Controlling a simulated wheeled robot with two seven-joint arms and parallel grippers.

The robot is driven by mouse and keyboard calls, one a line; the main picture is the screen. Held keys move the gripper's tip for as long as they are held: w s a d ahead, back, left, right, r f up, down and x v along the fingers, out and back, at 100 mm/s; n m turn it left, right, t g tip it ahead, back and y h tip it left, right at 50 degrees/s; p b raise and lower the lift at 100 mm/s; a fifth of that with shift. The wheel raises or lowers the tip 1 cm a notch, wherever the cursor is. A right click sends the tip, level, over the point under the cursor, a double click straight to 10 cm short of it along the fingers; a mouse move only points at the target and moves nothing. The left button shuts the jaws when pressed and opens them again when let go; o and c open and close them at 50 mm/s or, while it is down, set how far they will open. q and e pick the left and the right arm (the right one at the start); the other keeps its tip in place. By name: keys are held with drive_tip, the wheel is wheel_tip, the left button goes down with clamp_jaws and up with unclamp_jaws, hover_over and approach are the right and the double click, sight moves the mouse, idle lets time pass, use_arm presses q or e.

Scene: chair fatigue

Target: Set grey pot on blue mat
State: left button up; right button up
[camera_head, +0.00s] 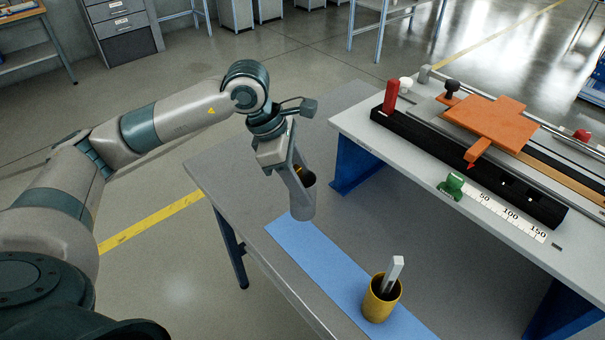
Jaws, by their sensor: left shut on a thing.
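My left gripper (290,176) is shut on the grey pot (303,204), a small grey cylinder. The pot is upright at the far left end of the blue mat (315,262), over or on its edge. I cannot tell whether its base touches the mat. The mat is a long blue strip on the grey table. My right gripper is not in view.
A yellow pot (378,302) with a pale bar (394,272) in it stands at the mat's near end. A white bench (400,140) with an orange plate (490,122) and a scale stands to the right. The grey table (235,190) is otherwise clear.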

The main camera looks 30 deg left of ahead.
use_arm(q)
drive_tip(key=m, duration=0.2)
drive_tip(key=m+g, duration=0.1)
drive_tip(key=s+f+m+g, duration=0.1)
drive_tip(key=m, duration=0.1)
drive_tip(key=shift+s+d+m, duration=0.1)
drive_tip(key=shift+d+m, duration=0.2)
drive_tip(key=shift+d, duration=0.1)
drive_tip(key=s+m+g+y, duration=0.1)
drive_tip(key=m, duration=0.4)
drive_tip(key=s+d+f+m+g+y, duration=0.1)
drive_tip(key=s+m+g, duration=0.1)
drive_tip(key=m, duration=0.4)
drive_tip(key=s+d+f+m+g+y, duration=0.1)
drive_tip(key=m+y, duration=0.1)
drive_tip(key=m, duration=0.3)
drive_tip(key=shift+s+m, duration=0.2)
drive_tip(key=shift+m, duration=0.2)
